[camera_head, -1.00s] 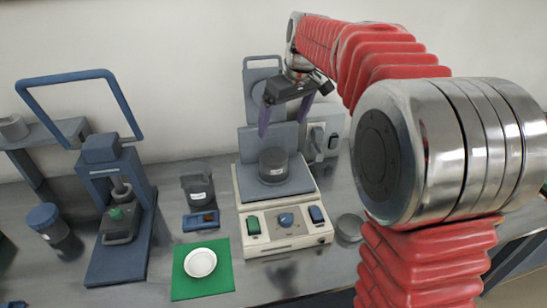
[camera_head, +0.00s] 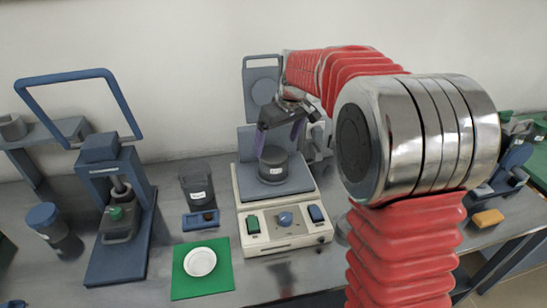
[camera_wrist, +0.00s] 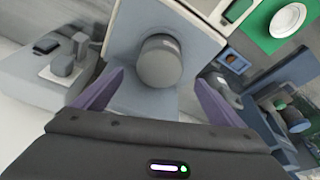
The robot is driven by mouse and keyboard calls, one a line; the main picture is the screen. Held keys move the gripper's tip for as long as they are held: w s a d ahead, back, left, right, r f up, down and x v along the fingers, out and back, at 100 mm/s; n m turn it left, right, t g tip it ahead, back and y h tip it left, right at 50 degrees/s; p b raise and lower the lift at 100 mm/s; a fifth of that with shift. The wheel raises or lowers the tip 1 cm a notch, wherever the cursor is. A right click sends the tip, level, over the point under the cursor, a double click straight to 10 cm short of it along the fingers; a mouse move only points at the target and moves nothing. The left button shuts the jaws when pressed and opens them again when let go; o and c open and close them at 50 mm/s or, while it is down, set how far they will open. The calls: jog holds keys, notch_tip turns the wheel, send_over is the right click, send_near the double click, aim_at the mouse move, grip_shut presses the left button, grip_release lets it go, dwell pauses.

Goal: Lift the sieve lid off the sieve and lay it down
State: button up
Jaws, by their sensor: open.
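The sieve (camera_head: 272,171) is a dark grey cylinder with a white label. It stands upright on the plate of a cream shaker (camera_head: 284,228). In the wrist view the sieve (camera_wrist: 159,62) appears as a grey cylinder between the two fingers. My gripper (camera_head: 279,143) is open and empty, with purple fingers pointing down just above the sieve top. In the wrist view the gripper (camera_wrist: 159,82) has its fingers spread wider than the sieve, with no contact visible.
Left of the shaker are a dark labelled cup (camera_head: 197,185), a small blue tray (camera_head: 200,220) and a white dish (camera_head: 200,262) on a green mat (camera_head: 228,283). A blue press (camera_head: 105,205) stands further left. My arm hides much of the bench right of the shaker.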

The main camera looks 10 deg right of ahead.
aim_at(273, 154)
jog(key=shift+f, duration=0.1)
jog(key=shift+x, duration=2.55)
jog(key=shift+c, duration=0.7)
jog(key=c, duration=1)
